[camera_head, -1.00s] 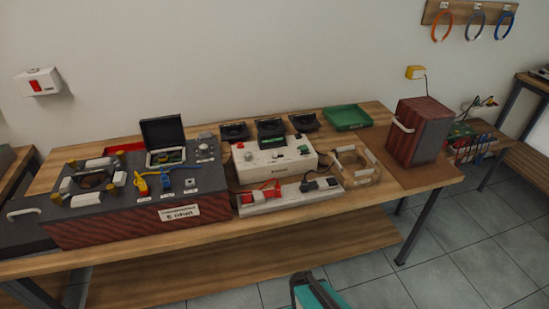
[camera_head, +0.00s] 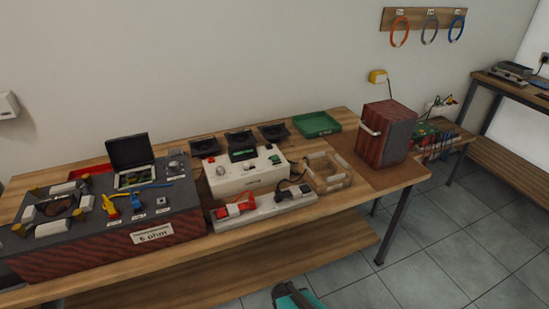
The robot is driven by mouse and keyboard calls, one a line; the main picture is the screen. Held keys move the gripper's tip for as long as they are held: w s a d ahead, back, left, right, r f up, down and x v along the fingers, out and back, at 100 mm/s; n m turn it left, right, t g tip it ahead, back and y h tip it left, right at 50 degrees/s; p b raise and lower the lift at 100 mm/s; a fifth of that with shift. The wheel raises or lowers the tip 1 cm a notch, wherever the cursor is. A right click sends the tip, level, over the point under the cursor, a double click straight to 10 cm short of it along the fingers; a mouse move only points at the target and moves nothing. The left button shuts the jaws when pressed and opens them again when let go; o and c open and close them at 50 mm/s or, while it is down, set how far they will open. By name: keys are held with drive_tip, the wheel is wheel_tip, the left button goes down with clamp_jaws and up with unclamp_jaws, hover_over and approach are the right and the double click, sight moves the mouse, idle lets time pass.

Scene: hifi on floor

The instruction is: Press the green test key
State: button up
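A white box-shaped device (camera_head: 246,172) stands on the wooden bench, near its middle. A small green key (camera_head: 274,160) sits at the right of its top, and a round knob shows at the left of the top. Nothing touches the green key. At the bottom edge, a teal and black piece, probably part of my arm, shows in front of the bench. My gripper's fingers are not in view.
A large dark box with cables (camera_head: 110,225) stands left of the device. A power strip with a red plug (camera_head: 262,208) lies in front of it. A clear tray (camera_head: 328,172), a green tray (camera_head: 317,124) and a red-brown box (camera_head: 385,133) are to the right. Floor in front is clear.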

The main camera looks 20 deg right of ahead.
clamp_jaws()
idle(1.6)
